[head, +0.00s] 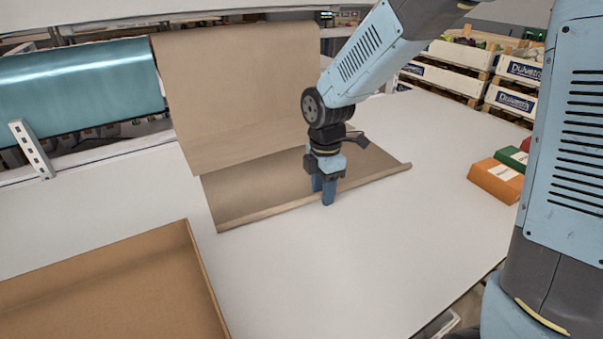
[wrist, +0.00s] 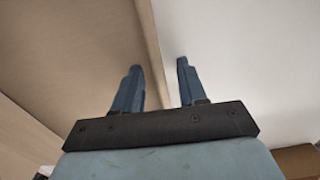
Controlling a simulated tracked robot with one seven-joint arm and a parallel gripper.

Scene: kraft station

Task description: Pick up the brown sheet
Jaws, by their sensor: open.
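The brown sheet (head: 255,189) lies on the white table below a hanging brown roll, and its front edge is curled up into a narrow lip. My gripper (head: 323,199) points down at this front edge, right of the middle of the sheet. In the wrist view the fingers (wrist: 157,78) are open. The left finger is over the brown sheet (wrist: 95,60) and the right finger is over the white table, with the sheet's edge running between them. I cannot tell whether the fingers touch the sheet.
The hanging brown paper (head: 235,85) is behind the sheet, with a teal roll (head: 80,90) to its left. An open cardboard box (head: 193,262) stands front left. Orange (head: 497,180) and green (head: 513,158) boxes are at the right. The white table (head: 390,225) is clear in front.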

